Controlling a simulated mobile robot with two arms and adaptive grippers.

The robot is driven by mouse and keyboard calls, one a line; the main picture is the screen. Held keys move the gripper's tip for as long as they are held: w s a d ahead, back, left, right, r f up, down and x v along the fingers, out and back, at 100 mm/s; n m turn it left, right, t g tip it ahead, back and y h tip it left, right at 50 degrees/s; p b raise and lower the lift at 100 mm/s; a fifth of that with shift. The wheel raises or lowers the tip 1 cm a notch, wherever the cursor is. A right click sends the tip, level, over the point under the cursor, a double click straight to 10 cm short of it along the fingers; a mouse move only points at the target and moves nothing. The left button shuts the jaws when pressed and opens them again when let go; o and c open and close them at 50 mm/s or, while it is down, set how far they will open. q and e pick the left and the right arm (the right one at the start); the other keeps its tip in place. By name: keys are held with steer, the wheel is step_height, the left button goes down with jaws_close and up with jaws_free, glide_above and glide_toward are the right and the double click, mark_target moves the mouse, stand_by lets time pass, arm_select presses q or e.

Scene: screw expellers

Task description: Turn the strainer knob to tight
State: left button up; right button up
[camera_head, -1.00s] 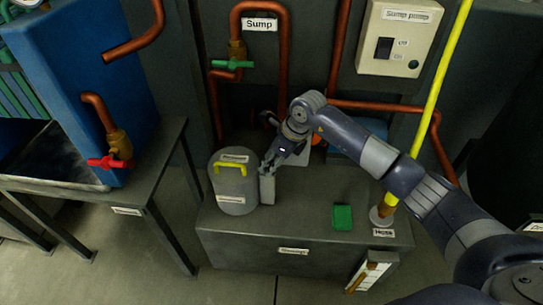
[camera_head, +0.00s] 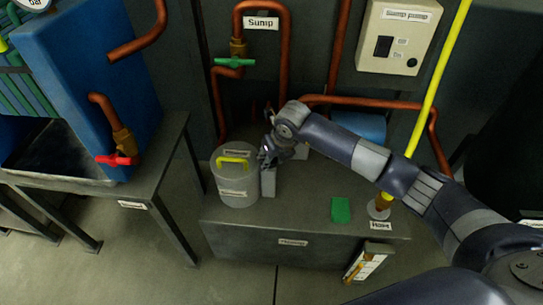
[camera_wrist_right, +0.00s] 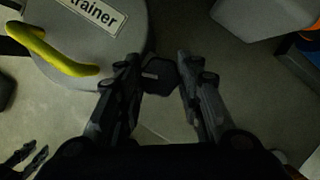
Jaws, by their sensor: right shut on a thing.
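The strainer (camera_head: 234,192) is a grey cylinder with a yellow handle (camera_head: 232,161) on its lid, standing at the left end of the grey tank. In the right wrist view its labelled lid (camera_wrist_right: 103,55) and yellow handle (camera_wrist_right: 55,52) fill the upper left. A dark faceted knob (camera_wrist_right: 160,75) is beside the lid, between my right fingertips. My right gripper (camera_head: 267,157) is at the strainer's right side, above a light grey post (camera_head: 268,183), and is shut on the knob. The knob is hidden in the head view.
Copper pipes with a green valve handle (camera_head: 235,62) rise behind. A table (camera_head: 150,185) with a blue unit stands left.

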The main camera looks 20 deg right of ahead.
stand_by(0.4)
steer(key=o, duration=1.1)
steer(key=shift+c, duration=0.2)
steer(key=v, duration=1.2)
